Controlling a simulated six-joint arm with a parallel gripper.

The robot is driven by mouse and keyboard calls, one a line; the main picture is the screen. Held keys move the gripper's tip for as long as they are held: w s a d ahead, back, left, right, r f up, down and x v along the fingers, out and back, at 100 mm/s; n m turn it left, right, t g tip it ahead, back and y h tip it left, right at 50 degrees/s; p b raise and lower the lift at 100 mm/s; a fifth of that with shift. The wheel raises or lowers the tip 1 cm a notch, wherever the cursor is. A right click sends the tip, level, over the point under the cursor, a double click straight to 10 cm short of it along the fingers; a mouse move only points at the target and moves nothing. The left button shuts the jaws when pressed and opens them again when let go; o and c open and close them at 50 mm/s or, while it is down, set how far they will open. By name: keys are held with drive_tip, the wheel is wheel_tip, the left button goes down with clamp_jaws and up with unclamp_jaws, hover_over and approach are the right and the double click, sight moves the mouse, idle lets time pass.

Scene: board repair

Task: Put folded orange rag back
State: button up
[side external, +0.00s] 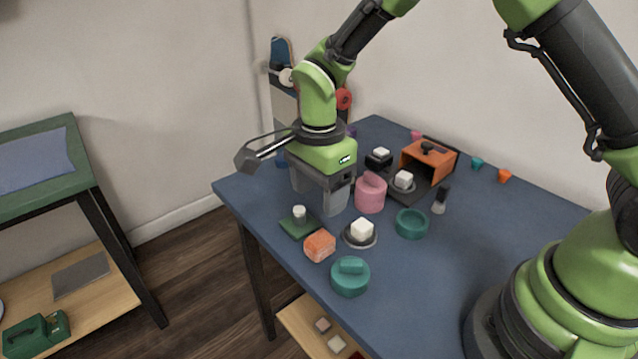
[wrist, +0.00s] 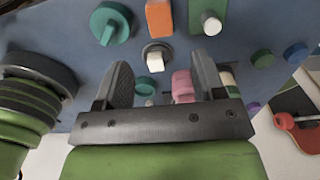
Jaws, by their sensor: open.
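The folded orange rag (side external: 319,246) is a small orange block with a pale mottled top. It lies near the table's front-left edge, between a green square pad and a dish with a white block. In the wrist view the orange rag (wrist: 160,18) shows at the top edge, partly cut off. My gripper (side external: 318,202) is open and points down over the table, behind the rag and apart from it. In the wrist view nothing is held between the two fingers of my gripper (wrist: 163,78); a pink lidded pot shows beyond them.
The green pad (side external: 290,230) bears a white-topped cylinder. The pink pot (side external: 370,196) stands close right of my gripper. A white block (side external: 361,229) on a dish, a teal lidded pot (side external: 350,278) and a teal ring (side external: 411,223) are nearby. An orange box (side external: 425,160) stands behind. The table's right is clear.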

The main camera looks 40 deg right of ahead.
drive_tip(key=shift+r, duration=0.55)
drive_tip(key=s+d+r+n+t+y, duration=0.1)
drive_tip(key=s+d+r+n+t, duration=0.2)
drive_tip(key=r, duration=0.7)
drive_tip(key=s+d+r+n+t, duration=0.1)
drive_tip(key=s+r+n, duration=0.3)
drive_tip(key=s, duration=0.4)
drive_tip(key=s+d+r+n+t+y, duration=0.1)
drive_tip(key=s+d+r+n+t, duration=0.1)
drive_tip(key=s+n, duration=0.5)
wheel_tip(320, 180, up, 2)
drive_tip(key=shift+s+d+r+t, duration=0.2)
drive_tip(key=shift+s+d+t, duration=0.15)
drive_tip(key=shift+t, duration=0.25)
